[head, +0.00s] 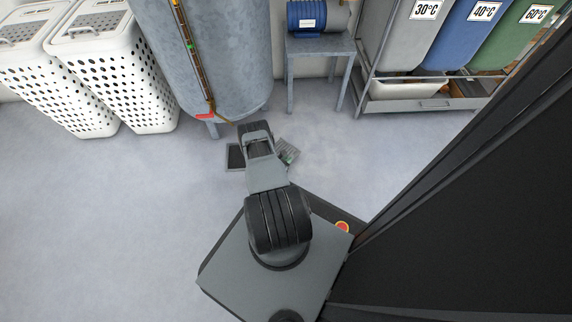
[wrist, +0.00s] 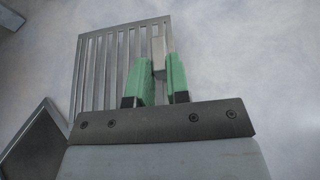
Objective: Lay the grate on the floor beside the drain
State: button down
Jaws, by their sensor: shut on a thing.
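The grate (wrist: 98,62) is a grey slatted panel in the wrist view, with a pale block-like grip (wrist: 158,52) standing on it. My gripper (wrist: 160,72) has green fingers closed on that grip from both sides. In the head view the grate (head: 293,150) shows just right of my arm, with a bit of green finger over it; my arm hides part of it. The drain (head: 235,157) is a dark square opening in the floor left of my arm, partly covered by it. The drain (wrist: 36,148) also shows at lower left in the wrist view, apart from the grate. I cannot tell whether the grate touches the floor.
A grey tank (head: 225,60) on legs stands behind the drain. White hampers (head: 110,75) are at the left. A small table (head: 320,45) bears a blue motor (head: 318,15). A bin rack (head: 425,103) is at the right. The floor (head: 90,220) at left is clear.

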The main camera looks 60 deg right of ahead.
jog(key=shift+f+b, duration=0.55)
jog(key=shift+f, duration=0.9)
jog(key=shift+f, duration=0.15)
jog(key=c, duration=1.1)
grip_release()
